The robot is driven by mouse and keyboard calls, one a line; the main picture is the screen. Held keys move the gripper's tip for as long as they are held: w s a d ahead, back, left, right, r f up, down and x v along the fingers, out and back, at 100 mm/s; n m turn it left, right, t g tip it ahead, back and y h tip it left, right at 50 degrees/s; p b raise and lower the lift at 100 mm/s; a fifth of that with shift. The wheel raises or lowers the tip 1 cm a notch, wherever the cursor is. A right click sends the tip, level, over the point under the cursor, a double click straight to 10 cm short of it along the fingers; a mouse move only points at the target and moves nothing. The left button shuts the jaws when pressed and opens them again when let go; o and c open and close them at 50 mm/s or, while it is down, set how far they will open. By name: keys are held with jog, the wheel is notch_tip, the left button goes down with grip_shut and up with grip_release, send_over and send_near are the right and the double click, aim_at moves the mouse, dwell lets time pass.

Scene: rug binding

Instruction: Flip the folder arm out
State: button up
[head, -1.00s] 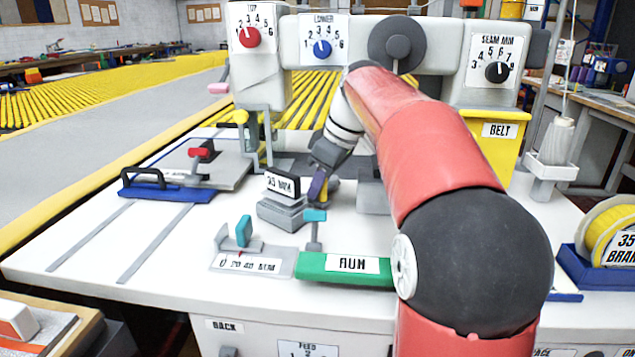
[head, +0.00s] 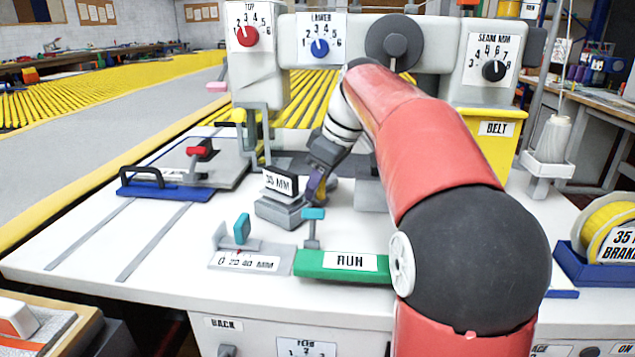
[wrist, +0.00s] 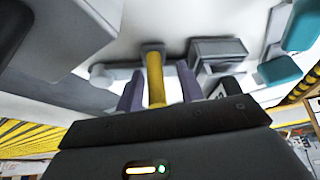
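The folder, a grey block with a "35 MM" label (head: 279,182), sits on a grey base (head: 283,211) on the white machine table. My gripper (head: 316,187) is low at the right side of this block, its purple fingers partly hidden by the wrist. In the wrist view a yellow upright bar (wrist: 155,78), seemingly the folder arm's handle, stands between the two purple fingers (wrist: 159,80). A gap shows on each side of the bar, so the fingers look open around it. The bar is hidden in the head view.
The green RUN bar (head: 345,266) and a teal-topped lever (head: 313,222) stand in front. A teal slider (head: 242,229) is front left. A blue plate with a black handle (head: 165,189) lies left. The yellow BELT cover (head: 492,150) is behind right.

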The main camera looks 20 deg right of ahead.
jog(key=p+v, duration=0.1)
jog(key=v, duration=0.6)
jog(key=shift+r, duration=0.3)
jog(key=shift+s+d, duration=0.15)
